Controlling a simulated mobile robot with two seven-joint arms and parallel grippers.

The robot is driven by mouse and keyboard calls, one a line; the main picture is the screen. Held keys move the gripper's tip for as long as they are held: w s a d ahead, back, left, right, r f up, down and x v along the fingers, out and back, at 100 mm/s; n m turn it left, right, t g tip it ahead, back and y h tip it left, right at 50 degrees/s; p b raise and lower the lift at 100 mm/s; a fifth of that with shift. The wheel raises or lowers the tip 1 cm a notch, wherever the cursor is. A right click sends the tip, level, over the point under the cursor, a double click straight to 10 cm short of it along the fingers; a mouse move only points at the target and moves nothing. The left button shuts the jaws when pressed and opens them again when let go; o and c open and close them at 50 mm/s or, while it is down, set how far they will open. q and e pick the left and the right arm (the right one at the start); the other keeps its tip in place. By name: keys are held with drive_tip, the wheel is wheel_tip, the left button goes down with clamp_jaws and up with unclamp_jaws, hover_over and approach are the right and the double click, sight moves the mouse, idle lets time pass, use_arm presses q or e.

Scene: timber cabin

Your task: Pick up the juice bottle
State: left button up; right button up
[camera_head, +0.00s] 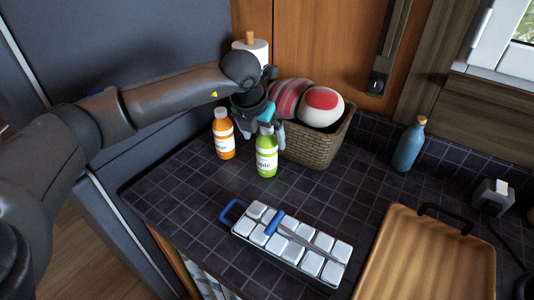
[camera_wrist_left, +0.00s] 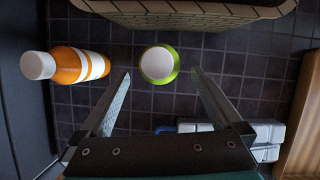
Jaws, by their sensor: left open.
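Two juice bottles stand upright on the dark tiled counter. The green one with a white cap (camera_head: 266,155) is in front of the basket, and the orange one with a white cap (camera_head: 222,135) is to its left. My left gripper (camera_head: 261,130) points down over the green bottle, open and empty. In the left wrist view the green bottle's cap (camera_wrist_left: 158,63) shows between and just beyond the fingertips, apart from both. The orange bottle (camera_wrist_left: 80,65) lies outside the left finger there. My right gripper is not in view.
A wicker basket (camera_head: 318,148) with round striped items stands close behind the green bottle.

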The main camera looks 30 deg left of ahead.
sight(267, 149)
use_arm(q)
drive_tip(key=shift+x, duration=3.1)
clamp_jaws()
